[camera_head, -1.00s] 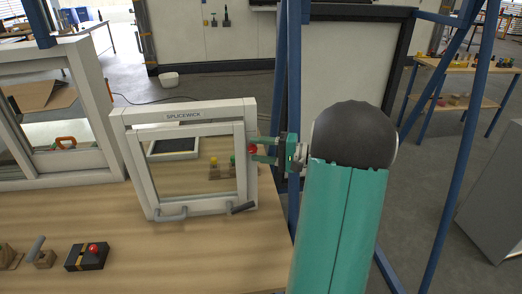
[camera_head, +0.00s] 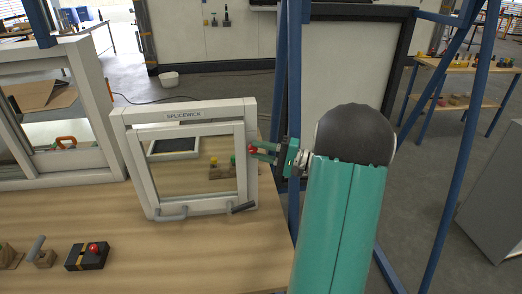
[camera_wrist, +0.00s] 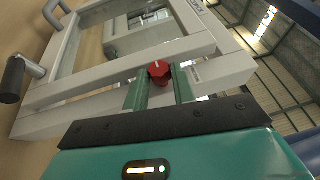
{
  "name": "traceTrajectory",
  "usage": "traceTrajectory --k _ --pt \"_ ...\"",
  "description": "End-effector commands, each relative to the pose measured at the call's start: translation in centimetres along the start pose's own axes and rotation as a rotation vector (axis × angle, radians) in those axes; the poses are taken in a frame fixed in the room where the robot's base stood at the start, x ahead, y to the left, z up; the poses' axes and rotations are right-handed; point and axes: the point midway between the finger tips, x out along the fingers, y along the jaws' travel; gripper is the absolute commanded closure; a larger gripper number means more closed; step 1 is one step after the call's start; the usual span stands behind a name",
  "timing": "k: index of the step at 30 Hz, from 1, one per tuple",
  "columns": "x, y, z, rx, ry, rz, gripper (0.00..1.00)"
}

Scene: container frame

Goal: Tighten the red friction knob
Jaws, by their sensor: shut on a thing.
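The red friction knob (camera_wrist: 159,72) sits on the right side of the white window frame labelled SPLICEWICK (camera_head: 140,165). It also shows in the head view (camera_head: 253,149), partly hidden by the fingers. My gripper (camera_wrist: 160,88) is shut on the knob, with one green finger on each side of it. A white mark shows on the knob's face in the wrist view. In the head view my gripper (camera_head: 263,152) reaches the frame from the right and looks slightly tilted.
The frame stands upright on a wooden bench (camera_head: 190,255). A dark handle (camera_head: 243,208) juts from its lower right. A black box with a red button (camera_head: 87,256) lies at the front left. A blue post (camera_head: 293,120) rises close behind my gripper.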

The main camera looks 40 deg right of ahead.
Motion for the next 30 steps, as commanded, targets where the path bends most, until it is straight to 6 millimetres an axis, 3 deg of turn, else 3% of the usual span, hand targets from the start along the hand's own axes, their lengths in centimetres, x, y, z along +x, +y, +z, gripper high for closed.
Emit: traceTrajectory --k 15,30 --pt "0.0 1.0 0.0 0.150 0.003 -0.357 0.97" --pt "0.1 1.2 0.1 0.198 0.004 -0.477 0.97"
